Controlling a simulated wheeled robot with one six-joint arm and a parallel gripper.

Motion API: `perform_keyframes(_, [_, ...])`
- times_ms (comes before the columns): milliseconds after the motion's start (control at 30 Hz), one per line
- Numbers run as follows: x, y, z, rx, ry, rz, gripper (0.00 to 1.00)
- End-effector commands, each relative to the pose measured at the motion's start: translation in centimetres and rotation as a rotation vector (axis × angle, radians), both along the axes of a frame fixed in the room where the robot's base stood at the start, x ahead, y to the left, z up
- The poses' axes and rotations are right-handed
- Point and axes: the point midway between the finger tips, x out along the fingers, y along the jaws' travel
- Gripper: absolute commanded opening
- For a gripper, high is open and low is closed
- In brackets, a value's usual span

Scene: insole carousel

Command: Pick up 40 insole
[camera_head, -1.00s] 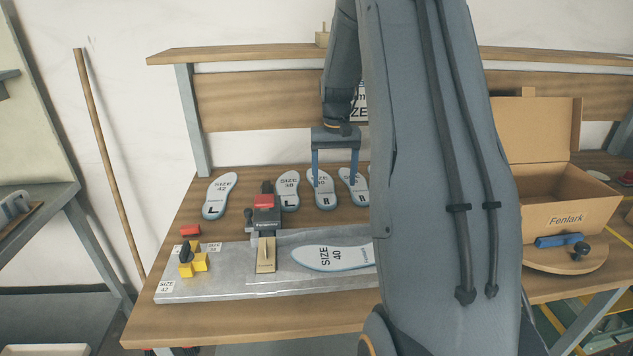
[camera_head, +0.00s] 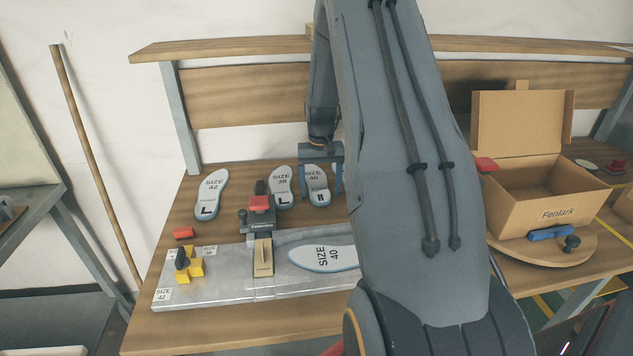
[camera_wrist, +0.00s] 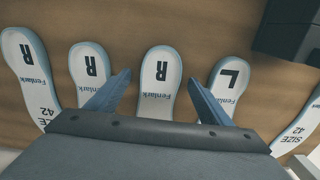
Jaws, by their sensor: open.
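A pale insole marked SIZE 40 and R (camera_head: 316,187) lies in the row at the back of the bench. It also shows in the wrist view (camera_wrist: 158,85), with "R" and "Fenlark" readable. My gripper (camera_wrist: 161,76) is open, with one finger on each side of this insole and bare bench showing between. In the head view my gripper (camera_head: 322,184) hangs over it; height above the bench is hard to tell. Another SIZE 40 insole (camera_head: 325,257) lies on the metal plate (camera_head: 215,285), its right end hidden by my arm.
Left of it lie a size 38 L insole (camera_head: 281,186) and a size 42 L insole (camera_head: 210,194). Two R insoles (camera_wrist: 90,72) lie on the other side, hidden in the head view. An open Fenlark box (camera_head: 520,203) stands right.

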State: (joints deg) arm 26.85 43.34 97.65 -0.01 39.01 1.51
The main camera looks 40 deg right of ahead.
Motion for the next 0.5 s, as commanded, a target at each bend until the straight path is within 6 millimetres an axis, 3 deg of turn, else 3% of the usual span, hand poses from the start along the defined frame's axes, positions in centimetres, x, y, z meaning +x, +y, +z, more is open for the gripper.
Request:
perform_keyframes(300, [0.08, 0.11, -0.41, 0.0, 0.0, 0.002, 0.72])
perform_keyframes(500, [0.07, 0.11, -0.4, 0.0, 0.0, 0.002, 0.38])
